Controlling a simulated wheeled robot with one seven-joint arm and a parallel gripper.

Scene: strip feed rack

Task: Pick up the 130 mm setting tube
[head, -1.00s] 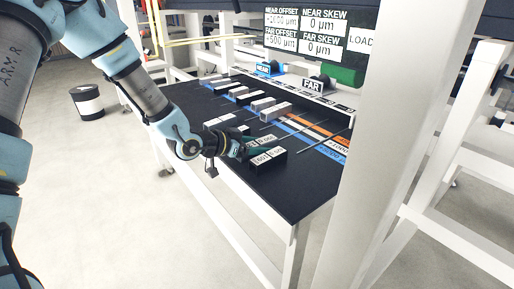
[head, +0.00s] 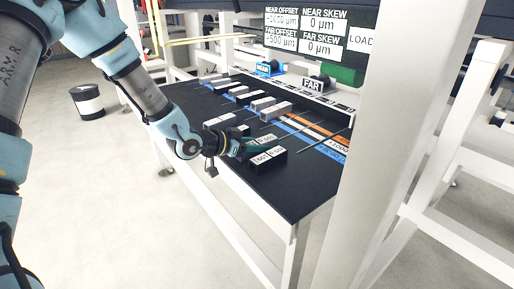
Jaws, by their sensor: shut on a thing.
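My gripper (head: 240,147) is at the near end of the dark table, low over the row of small blocks. Its teal fingers are shut beside a black block with a white label (head: 266,140). What they grip is small and mostly hidden by the fingers, so I cannot tell whether it is the 130 mm setting tube. A second labelled black block (head: 268,160) stands just in front of the fingers. Thin dark rods lie across the table, one (head: 324,141) at the right; their lengths cannot be read.
More dark and grey blocks, including a grey one (head: 276,111), line the black tabletop (head: 290,190). Blue, white and orange strips (head: 318,133) lie at the right. A white post (head: 385,140) stands in front at right. The table's near corner is clear.

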